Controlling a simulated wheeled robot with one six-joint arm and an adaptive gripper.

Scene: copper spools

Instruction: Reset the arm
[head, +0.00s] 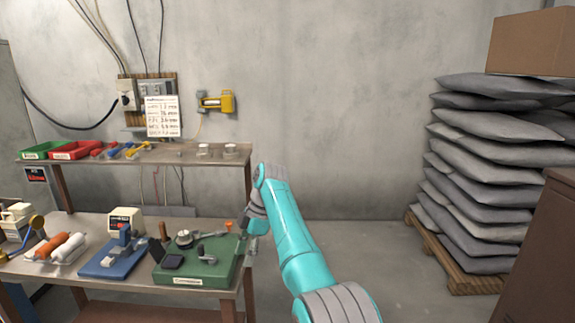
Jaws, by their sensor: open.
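My turquoise arm (300,240) reaches up from the bottom of the head view and bends over at its top. My gripper (243,229) is small and partly hidden at the arm's far end, by the right edge of the workbench (215,293). It is open, and I see nothing held in it. It appears beside the right end of a green fixture board (196,271); whether it touches the board I cannot tell.
A blue fixture (100,263) and a white boxed device (125,219) stand left on the bench. A shelf (190,156) with red and green bins runs above. Grey sacks (480,185) are stacked on a pallet (452,268) at right. Floor between is clear.

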